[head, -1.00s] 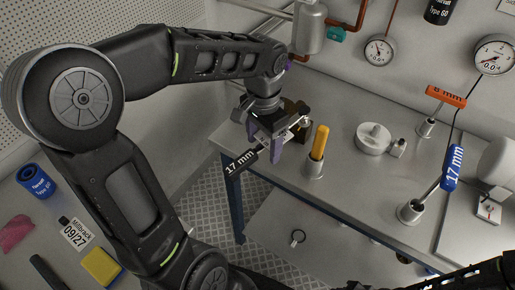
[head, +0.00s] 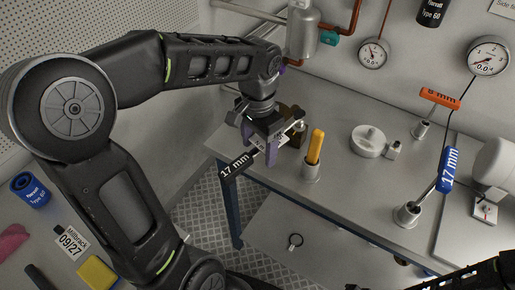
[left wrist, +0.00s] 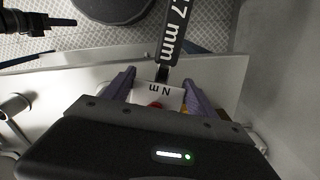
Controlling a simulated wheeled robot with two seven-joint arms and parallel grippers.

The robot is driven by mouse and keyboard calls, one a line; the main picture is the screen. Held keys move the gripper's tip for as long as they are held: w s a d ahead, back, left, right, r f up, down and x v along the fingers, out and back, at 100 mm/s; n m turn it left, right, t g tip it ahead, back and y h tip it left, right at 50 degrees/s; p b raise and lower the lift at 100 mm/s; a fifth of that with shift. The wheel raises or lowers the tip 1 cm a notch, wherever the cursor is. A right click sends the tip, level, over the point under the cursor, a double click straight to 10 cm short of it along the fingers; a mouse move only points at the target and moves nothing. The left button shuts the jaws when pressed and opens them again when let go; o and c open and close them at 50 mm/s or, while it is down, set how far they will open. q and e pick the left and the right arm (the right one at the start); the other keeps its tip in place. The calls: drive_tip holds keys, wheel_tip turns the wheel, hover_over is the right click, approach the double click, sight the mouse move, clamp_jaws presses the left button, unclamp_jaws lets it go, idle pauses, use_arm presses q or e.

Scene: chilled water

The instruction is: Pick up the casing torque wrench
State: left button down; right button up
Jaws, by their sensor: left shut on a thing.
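The casing torque wrench (head: 237,165) has a black handle with a white "17 mm" label. My left gripper (head: 271,148), with purple fingers, is shut on its shaft above the near left edge of the bench. The handle points down and left past the bench edge, and the far end points up and right. In the left wrist view the wrench handle (left wrist: 173,32) extends upward from between the fingers (left wrist: 158,92), with a white "N m" scale between them. A black part of my right arm shows at the lower right of the head view; I cannot make out its fingers.
A yellow-handled tool (head: 317,146) stands in a holder just right of my left gripper. An orange "8 mm" tool (head: 440,98) and a blue "17 mm" tool (head: 449,170) stand farther right. A round metal part (head: 368,143) sits on the grey bench (head: 345,185).

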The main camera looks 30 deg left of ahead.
sight(259, 146)
use_arm(q)
wheel_tip(259, 146, up, 10)
drive_tip(key=shift+f, duration=0.2)
idle(0.7)
